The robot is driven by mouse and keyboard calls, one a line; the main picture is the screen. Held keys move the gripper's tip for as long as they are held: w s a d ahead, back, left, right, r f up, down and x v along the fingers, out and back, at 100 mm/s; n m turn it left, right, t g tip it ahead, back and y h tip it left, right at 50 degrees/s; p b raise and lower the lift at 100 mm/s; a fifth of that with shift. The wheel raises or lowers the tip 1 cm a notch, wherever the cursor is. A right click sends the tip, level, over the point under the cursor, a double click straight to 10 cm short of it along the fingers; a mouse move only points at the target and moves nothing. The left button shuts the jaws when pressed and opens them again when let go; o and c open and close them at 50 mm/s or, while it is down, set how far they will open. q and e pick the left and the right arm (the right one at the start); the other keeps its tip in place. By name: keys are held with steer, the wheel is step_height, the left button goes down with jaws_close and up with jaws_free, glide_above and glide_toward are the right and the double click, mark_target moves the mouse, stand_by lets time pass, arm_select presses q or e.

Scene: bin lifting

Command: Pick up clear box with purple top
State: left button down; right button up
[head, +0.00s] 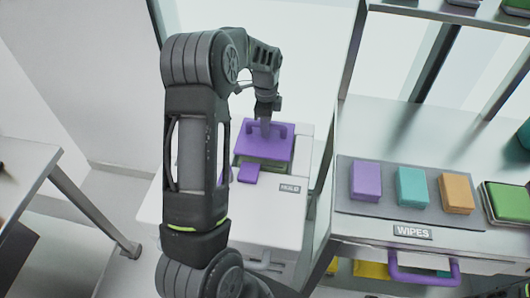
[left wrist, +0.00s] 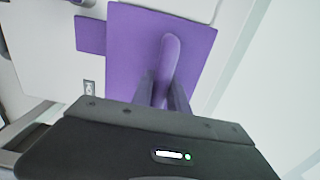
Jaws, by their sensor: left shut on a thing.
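The purple top (head: 252,147) is a square lid with a raised handle, over the white cabinet in the head view. A little of a grey-green body shows under its front edge; whether this is the clear box I cannot tell. My left gripper (head: 265,118) reaches down onto the top from above. In the left wrist view the purple top (left wrist: 124,50) fills the upper middle, and my left gripper's fingers (left wrist: 166,88) are shut on its purple handle (left wrist: 169,58). Whether the top is raised I cannot tell. My right gripper is not in view.
A small purple block (head: 248,174) lies beside the top on the white labelled cabinet (head: 262,212). To the right, a bench marked WIPES (head: 412,233) holds purple (head: 366,180), teal (head: 412,187) and orange (head: 455,193) packs. A table (head: 25,165) stands at left.

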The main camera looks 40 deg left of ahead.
arm_select(q)
steer(key=shift+w+r, duration=0.1)
steer(key=shift+r, duration=0.05)
steer(key=shift+r+p, duration=0.3)
step_height(320, 180, up, 18)
steer(key=b, duration=0.1)
stand_by(0.6)
steer(key=shift+f, duration=0.1)
stand_by(0.6)
